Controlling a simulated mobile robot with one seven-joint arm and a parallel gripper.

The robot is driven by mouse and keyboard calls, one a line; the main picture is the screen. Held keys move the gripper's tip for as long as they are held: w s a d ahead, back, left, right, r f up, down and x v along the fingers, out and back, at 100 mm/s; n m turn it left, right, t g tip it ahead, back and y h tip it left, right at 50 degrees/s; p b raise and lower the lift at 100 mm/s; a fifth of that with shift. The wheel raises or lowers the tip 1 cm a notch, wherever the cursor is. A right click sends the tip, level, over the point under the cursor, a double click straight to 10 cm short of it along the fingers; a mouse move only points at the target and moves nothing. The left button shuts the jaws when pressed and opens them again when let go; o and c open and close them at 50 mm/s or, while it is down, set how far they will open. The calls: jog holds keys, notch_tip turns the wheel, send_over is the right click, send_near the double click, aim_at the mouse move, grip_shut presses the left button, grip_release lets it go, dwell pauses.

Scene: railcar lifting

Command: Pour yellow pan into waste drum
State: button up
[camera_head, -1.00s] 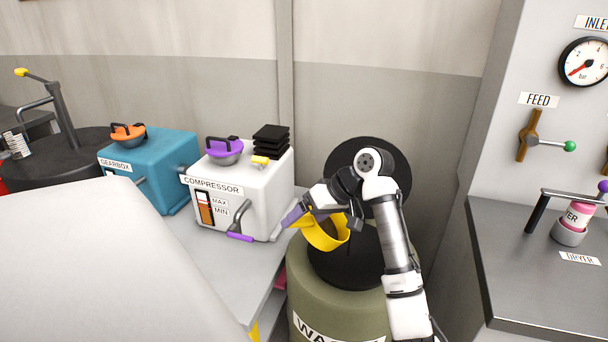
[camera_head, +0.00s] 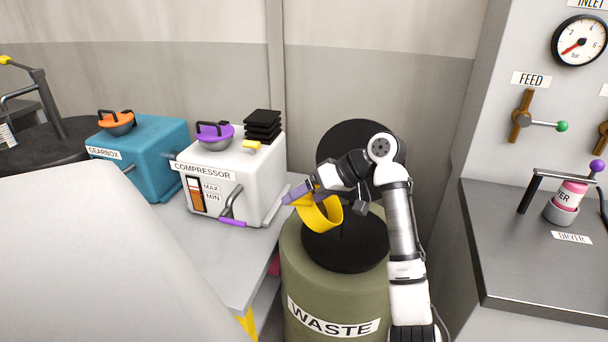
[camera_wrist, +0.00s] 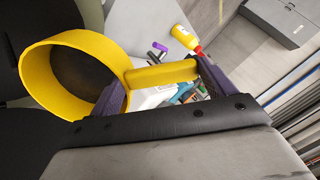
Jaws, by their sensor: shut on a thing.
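My gripper (camera_head: 292,193) is shut on the handle of the yellow pan (camera_head: 327,222). In the wrist view the handle crosses between the two purple fingers of my gripper (camera_wrist: 160,82), and the round yellow pan (camera_wrist: 68,52) lies to the left. A dark brown patch shows inside it; I cannot tell whether this is liquid or shade. In the head view the pan is strongly tilted above the black top of the olive waste drum (camera_head: 305,283), towards its left side. No falling stream is visible. The drum's round black lid (camera_head: 340,135) stands raised behind.
Left of the drum, the grey bench (camera_head: 225,265) carries a white compressor (camera_head: 250,180) and a blue gearbox box (camera_head: 150,155). A grey counter (camera_head: 500,250) with a pink dryer bottle (camera_head: 570,195) stands at the right. A yellow bottle (camera_wrist: 184,37) shows in the wrist view.

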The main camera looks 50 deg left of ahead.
jog(key=shift+w+d+r+g+y+b, duration=0.35)
jog(key=shift+w+d+g+y+b, duration=0.05)
jog(key=shift+w+d+y+b, duration=0.1)
jog(key=shift+w+d+r+g+y+p, duration=0.15)
jog(key=shift+w+d+g+y, duration=0.2)
jog(key=shift+d+y, duration=0.1)
jog(key=shift+w+d+r+g+y+p, duration=0.1)
jog(key=shift+w+d+g+y+p, duration=0.05)
jog(key=shift+w+d+g+y, duration=0.2)
dwell(0.4)
jog(key=shift+w+d+g+y, duration=0.6)
jog(key=shift+w+d+y, duration=0.15)
jog(key=shift+d, duration=0.25)
notch_tip(320, 180, up, 3)
jog(key=t+h+p, duration=0.4)
jog(key=h+p, duration=0.1)
jog(key=p, duration=0.2)
jog(key=shift+t+h, duration=0.25)
jog(key=shift+t, duration=0.05)
